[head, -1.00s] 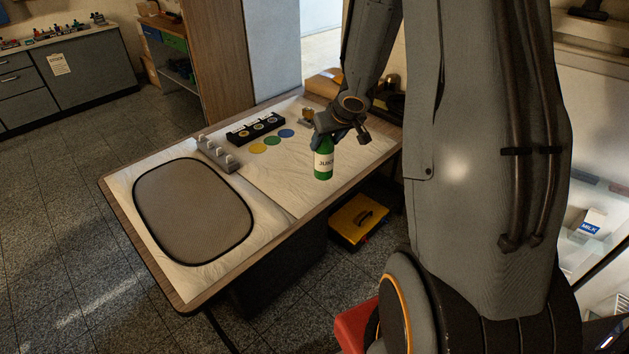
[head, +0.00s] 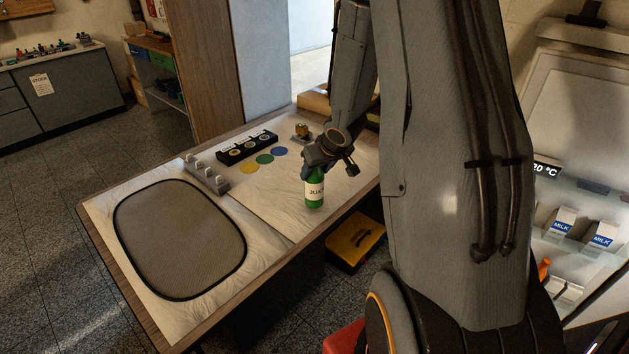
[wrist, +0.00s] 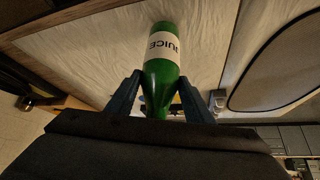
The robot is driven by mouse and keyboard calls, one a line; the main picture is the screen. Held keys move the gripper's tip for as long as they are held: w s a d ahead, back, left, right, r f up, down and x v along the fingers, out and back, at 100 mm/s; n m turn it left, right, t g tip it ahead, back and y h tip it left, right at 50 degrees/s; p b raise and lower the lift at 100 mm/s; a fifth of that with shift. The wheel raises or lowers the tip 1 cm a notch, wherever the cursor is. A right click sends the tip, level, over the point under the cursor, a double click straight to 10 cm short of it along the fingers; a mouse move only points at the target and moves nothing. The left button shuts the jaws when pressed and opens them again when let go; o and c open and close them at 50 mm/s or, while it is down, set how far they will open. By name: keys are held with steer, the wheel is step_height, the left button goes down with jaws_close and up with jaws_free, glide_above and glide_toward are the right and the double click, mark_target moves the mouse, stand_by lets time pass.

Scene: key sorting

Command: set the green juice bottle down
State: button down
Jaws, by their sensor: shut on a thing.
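The green juice bottle (head: 314,192) has a white label reading JUICE. In the head view it is upright at the near right part of the table (head: 279,226), below my gripper (head: 310,172). My gripper is shut on the bottle's upper part. In the wrist view the bottle (wrist: 161,72) stands between the two blue fingers (wrist: 158,98), with its label facing the camera. I cannot tell whether the bottle's base touches the table or hangs just above it.
A grey mat with a dark rim (head: 180,238) covers the table's left part. A grey pegged block (head: 207,174), a black tray (head: 247,147) and yellow, green and blue discs (head: 265,159) lie farther back. Bare cloth surrounds the bottle. A yellow toolbox (head: 355,241) is on the floor.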

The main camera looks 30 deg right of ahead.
mark_target(314, 184)
steer(key=shift+f, duration=1.15)
steer(key=shift+f+b, duration=0.2)
steer(key=shift+b, duration=0.15)
steer(key=c, duration=0.9)
jaws_free()
